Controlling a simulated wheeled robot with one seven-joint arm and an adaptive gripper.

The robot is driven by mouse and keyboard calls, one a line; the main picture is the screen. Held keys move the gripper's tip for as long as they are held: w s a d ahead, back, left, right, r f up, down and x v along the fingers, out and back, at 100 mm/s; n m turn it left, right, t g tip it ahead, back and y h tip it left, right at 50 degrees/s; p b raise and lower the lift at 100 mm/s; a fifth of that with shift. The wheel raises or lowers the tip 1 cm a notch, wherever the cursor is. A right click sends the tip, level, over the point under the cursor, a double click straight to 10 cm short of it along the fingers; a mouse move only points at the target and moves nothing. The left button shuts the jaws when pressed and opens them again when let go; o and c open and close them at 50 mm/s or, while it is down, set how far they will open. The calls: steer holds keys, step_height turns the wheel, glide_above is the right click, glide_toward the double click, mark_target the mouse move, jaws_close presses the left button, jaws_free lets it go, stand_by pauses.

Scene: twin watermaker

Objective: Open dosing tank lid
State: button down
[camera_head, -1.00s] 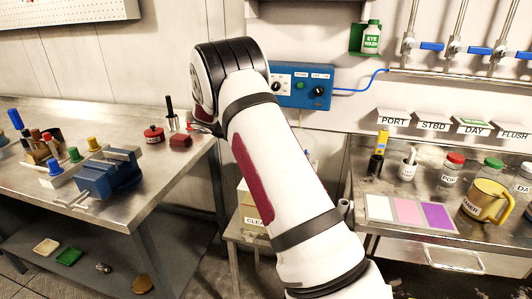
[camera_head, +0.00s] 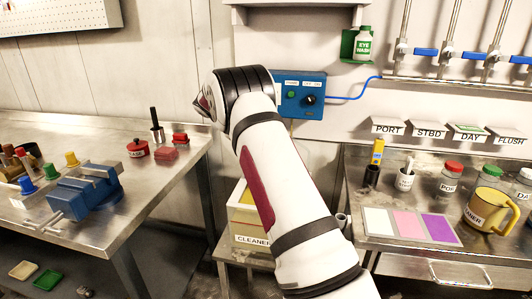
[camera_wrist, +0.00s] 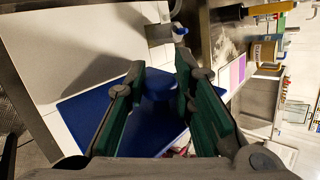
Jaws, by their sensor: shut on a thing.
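In the wrist view, a flat blue lid (camera_wrist: 92,112) with a round blue knob (camera_wrist: 158,84) lies ahead of my gripper (camera_wrist: 160,92). The green-padded fingers stand on either side of the knob and are shut on it. White surfaces border the lid; I cannot tell whether it is seated or raised. In the head view, my arm hides my gripper and the lid.
The right bench holds bottles, coloured mats (camera_head: 410,222) and a yellow mug (camera_head: 484,210). A blue control box (camera_head: 303,95) hangs on the wall behind my arm.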

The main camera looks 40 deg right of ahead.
steer(key=shift+f, duration=0.1)
steer(key=c, duration=1.4)
jaws_free()
steer(key=shift+w, duration=0.1)
steer(key=shift+o, duration=0.2)
steer(key=v, duration=1.2)
